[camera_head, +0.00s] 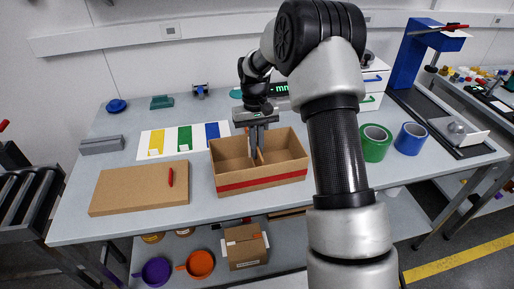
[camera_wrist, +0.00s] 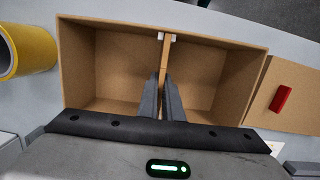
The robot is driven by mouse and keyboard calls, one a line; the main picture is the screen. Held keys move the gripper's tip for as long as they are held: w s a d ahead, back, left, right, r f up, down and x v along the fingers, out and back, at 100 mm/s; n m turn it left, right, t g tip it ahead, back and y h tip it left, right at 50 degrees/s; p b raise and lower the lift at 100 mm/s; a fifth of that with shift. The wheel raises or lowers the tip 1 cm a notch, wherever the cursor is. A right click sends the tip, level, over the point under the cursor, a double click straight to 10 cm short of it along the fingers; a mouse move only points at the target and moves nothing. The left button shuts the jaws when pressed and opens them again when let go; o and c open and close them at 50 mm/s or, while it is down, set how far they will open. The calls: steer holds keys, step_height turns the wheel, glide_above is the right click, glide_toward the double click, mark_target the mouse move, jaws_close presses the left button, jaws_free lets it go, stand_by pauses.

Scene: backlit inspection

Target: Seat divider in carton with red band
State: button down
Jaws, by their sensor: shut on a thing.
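The open brown carton (camera_head: 238,190) with a red band (camera_head: 262,180) stands on the grey table, left of my arm in the head view. It fills much of the wrist view (camera_wrist: 105,25). My gripper (camera_head: 255,146) points down into its middle. In the wrist view the two dark fingers (camera_wrist: 163,98) are shut on a thin brown divider (camera_wrist: 164,56), which stands between the two halves of the carton. Its far end in that view lies by small white pieces at the carton wall. Its lower edge is hidden, so I cannot tell how deep it sits.
A flat brown board (camera_head: 135,187) with a red object (camera_head: 170,177) on it lies left of the carton. A white sheet with coloured stripes (camera_head: 184,139) lies behind. Green (camera_head: 375,143) and blue (camera_head: 410,138) rolls stand right of my arm. A yellow roll (camera_wrist: 30,50) shows in the wrist view.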

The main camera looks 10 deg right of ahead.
steer(key=shift+f+b, duration=0.4)
steer(key=shift+f, duration=0.45)
steer(key=c, duration=1.8)
jaws_free()
steer(key=shift+c, duration=0.2)
step_height(320, 180, up, 17)
steer(key=w+p, duration=0.1)
steer(key=w, duration=0.1)
steer(key=shift+w+r, duration=0.15)
steer(key=shift+w, duration=0.15)
